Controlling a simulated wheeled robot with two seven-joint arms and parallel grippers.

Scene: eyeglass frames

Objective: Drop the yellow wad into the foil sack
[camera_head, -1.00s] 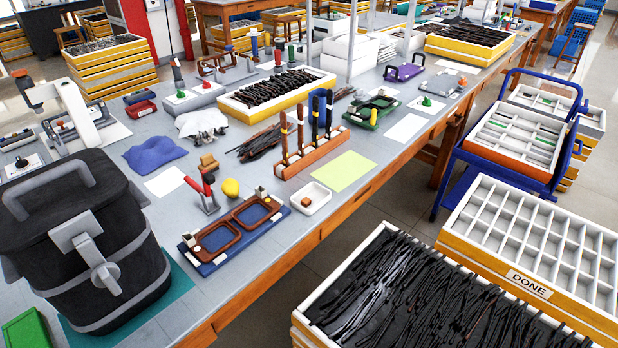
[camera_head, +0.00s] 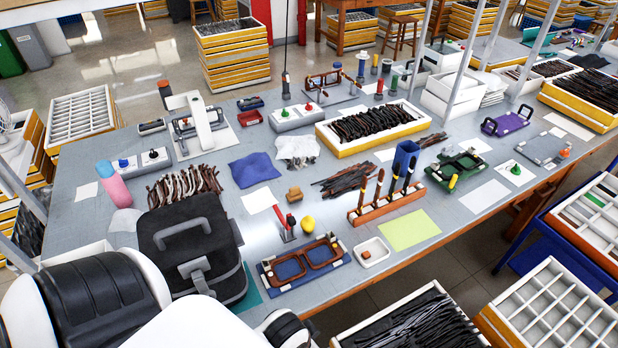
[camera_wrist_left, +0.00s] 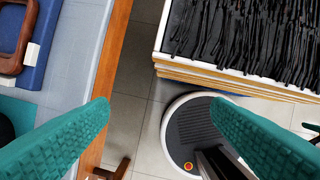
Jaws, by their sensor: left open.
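The yellow wad (camera_head: 308,223) is a small rounded lump on the grey bench, just right of a red-handled tool and behind the blue tray with brown frames. A crumpled silvery-white piece (camera_head: 297,148), which looks like the foil sack, lies farther back on the bench, right of a blue cloth; I cannot make out its opening. My left gripper (camera_wrist_left: 162,105) shows in the left wrist view with two teal fingers wide apart and nothing between them. It is over the floor beyond the bench's front edge, away from the wad. My right gripper is not in view.
The blue tray (camera_head: 275,282), a white dish (camera_head: 371,252) and an orange tool rack (camera_head: 387,207) surround the wad's area. A crate of black frames (camera_wrist_left: 245,65) stands beside the bench in the wrist view.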

